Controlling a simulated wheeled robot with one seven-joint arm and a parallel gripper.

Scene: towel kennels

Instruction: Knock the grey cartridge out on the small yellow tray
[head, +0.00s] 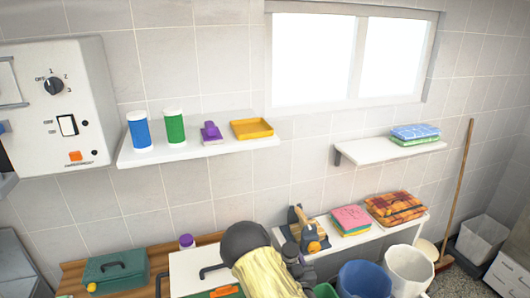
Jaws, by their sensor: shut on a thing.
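The small yellow tray (252,128) lies on the right end of the upper left wall shelf, flat and empty. My arm comes up from the bottom centre, with a black joint and a pale yellow sleeve. My gripper (298,226) seems to be the dark and tan part beyond the wrist, in front of the low white shelf and well below and right of the tray. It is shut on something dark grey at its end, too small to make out. I cannot tell whether that is the grey cartridge, and I see no other cartridge clearly.
A blue canister (139,131), a green canister (175,127) and a purple object (211,132) stand left of the tray. Folded towels (396,207) lie on the low shelf (343,238). A blue bucket (364,279) and a white bucket (408,268) stand at lower right. A control box (90,120) hangs left.

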